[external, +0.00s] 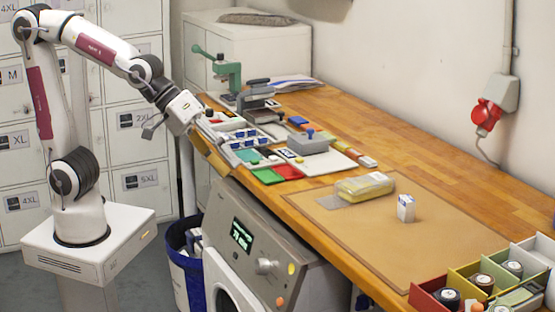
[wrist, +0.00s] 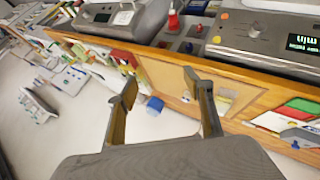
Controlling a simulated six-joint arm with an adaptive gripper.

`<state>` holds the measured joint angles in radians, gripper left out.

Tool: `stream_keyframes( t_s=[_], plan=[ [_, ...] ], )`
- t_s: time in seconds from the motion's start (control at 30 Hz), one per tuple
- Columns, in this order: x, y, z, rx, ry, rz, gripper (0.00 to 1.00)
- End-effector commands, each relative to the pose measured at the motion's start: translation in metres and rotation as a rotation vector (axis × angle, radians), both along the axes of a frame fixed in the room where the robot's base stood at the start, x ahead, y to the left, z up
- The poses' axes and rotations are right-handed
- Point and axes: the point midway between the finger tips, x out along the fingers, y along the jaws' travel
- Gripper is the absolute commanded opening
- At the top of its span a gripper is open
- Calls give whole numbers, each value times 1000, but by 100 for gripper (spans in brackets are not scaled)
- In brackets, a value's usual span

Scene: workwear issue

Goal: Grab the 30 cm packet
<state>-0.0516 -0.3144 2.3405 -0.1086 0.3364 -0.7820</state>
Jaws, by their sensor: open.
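A clear packet with yellow contents (external: 364,186) lies on the tan board toward the front right of the bench. A small white box (external: 406,208) with a dark blue mark stands upright to its right. No 30 cm marking is readable on either, so I cannot tell which thing is the 30 cm packet. My gripper (external: 180,115) is at the far left end of the bench, well away from both. In the wrist view my gripper (wrist: 160,80) has its two fingers apart with nothing held between them.
A tan board (external: 335,226) covers the front of the bench. Trays with small coloured parts, a grey device (external: 308,142) and a green press (external: 222,70) crowd the far left part. Coloured bins (external: 436,291) stand at the front right. A washing machine (external: 262,262) stands below the bench edge.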

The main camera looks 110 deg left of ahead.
Motion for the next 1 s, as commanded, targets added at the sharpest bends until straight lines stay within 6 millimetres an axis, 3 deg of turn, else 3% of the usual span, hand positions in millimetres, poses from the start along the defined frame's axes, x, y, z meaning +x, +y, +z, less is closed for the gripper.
stream_keyframes(
  t_s=[0.5, 1.0],
  plan=[
    [118, 36, -12, -417, -199, 448, 51],
    [207, 89, -43, -847, -426, 820, 51]
  ],
)
